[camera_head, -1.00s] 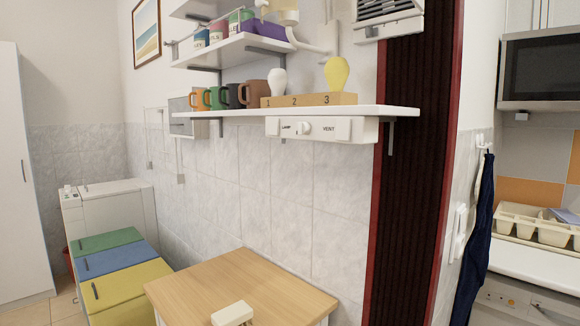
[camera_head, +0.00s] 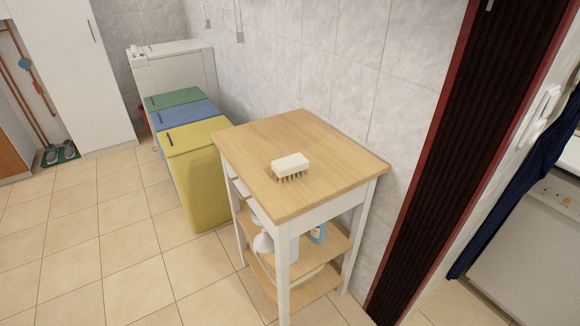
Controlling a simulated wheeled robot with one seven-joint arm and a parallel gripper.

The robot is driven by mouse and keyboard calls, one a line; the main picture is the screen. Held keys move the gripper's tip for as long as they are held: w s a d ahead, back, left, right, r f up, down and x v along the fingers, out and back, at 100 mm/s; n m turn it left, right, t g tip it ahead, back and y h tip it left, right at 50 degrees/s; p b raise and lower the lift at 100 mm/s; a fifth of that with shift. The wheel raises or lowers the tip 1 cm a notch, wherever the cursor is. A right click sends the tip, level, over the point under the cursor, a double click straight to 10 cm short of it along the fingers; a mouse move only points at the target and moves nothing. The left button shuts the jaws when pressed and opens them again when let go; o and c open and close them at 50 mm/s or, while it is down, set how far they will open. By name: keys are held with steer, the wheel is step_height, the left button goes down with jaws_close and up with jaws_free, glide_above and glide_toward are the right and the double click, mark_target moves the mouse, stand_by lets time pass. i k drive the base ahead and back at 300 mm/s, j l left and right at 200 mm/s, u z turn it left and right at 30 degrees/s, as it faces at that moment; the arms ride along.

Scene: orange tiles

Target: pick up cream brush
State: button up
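The cream brush (camera_head: 290,165) lies on the wooden top of a small white-legged cart (camera_head: 325,163), near the middle of that top. Its block is cream and its brownish bristles point down onto the wood. Nothing touches or covers it from this side. My gripper and arm are not in view.
Yellow (camera_head: 195,185), blue (camera_head: 187,121) and green (camera_head: 175,98) bins stand left of the cart, with a white machine (camera_head: 178,75) behind them. Bottles sit on the cart's lower shelf. A tiled wall and a dark folding door (camera_head: 470,130) bound the right. The tiled floor (camera_head: 110,235) at front left is clear.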

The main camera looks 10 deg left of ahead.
mark_target(288, 166)
steer(key=i+u, duration=0.15)
steer(key=u, duration=0.55)
